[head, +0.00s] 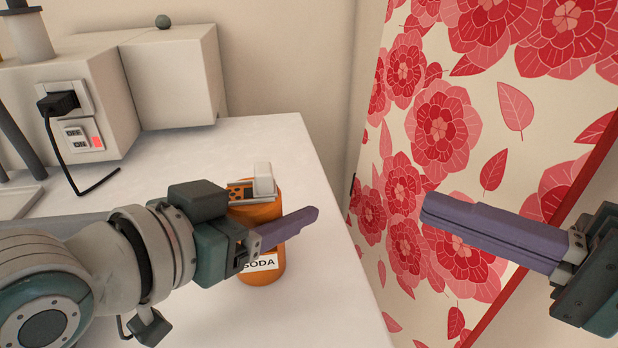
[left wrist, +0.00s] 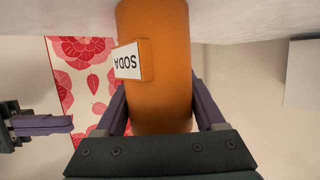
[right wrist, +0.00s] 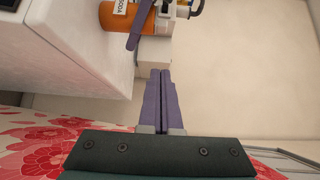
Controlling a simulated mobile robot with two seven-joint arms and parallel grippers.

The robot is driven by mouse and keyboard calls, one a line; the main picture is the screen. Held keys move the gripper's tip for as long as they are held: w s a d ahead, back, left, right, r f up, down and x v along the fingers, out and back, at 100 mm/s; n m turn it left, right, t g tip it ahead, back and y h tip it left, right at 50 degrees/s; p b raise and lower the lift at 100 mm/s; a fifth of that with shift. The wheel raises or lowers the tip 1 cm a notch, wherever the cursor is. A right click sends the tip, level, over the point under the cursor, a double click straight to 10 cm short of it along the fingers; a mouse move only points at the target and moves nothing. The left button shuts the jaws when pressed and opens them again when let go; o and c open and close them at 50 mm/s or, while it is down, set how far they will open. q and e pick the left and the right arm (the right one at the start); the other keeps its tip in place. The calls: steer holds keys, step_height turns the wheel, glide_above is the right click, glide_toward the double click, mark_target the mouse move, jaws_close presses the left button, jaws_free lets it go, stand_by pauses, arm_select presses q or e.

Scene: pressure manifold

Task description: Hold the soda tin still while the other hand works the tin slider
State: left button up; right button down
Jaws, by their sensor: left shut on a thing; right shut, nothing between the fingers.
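The orange soda tin (head: 262,272) with a white SODA label stands upright on the white counter. On its top is the tin slider (head: 264,180), a pale block on a dark track with an orange, dotted strip showing at the left. My left gripper (head: 285,229) is shut on the tin's body, one finger crossing its front. In the left wrist view the tin (left wrist: 155,90) fills the space between both fingers. My right gripper (head: 430,210) is shut and empty, to the right of the tin and apart from it. Its fingers touch each other in the right wrist view (right wrist: 160,75).
The white counter (head: 310,290) ends just right of the tin. A flower-patterned panel (head: 440,120) with a red edge stands behind my right gripper. A white box with a switch (head: 82,138) and a black plug with cord (head: 60,103) stand at the left.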

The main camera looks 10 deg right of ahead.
mark_target(261, 184)
steer(key=s+a+x, duration=0.2)
steer(key=x, duration=1)
steer(key=shift+a, duration=0.15)
steer(key=shift+a, duration=1.8)
steer(key=shift+d, duration=0.1)
steer(key=w+d+v, duration=0.2)
steer(key=v, duration=1)
steer(key=shift+s+d, duration=0.25)
steer(key=shift+d, duration=0.05)
